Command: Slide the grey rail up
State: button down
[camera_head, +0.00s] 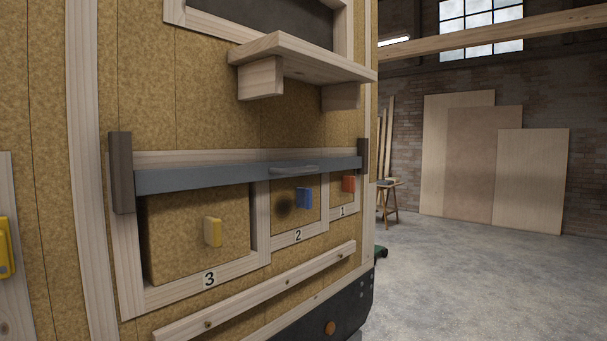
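The grey rail (225,175) is a long flat bar running across the tops of the three numbered compartments on the hut wall. A small grey handle (293,169) sits on it, right of its middle. Its left end meets a dark brown upright guide (121,172), and its right end meets a second dark guide (362,155). The guides rise above the rail. The rail covers the upper edges of the panels with the yellow knob (212,232), blue knob (304,197) and red knob (348,184). My gripper is not in view.
A wooden shelf (305,58) on brackets juts out above the rail. A wooden strip (262,290) runs along the wall below the compartments. Open concrete floor (480,280) lies to the right.

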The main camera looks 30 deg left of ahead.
aim_at(149, 182)
jog(key=u, duration=0.7)
jog(key=i, duration=0.9)
jog(key=u, duration=0.8)
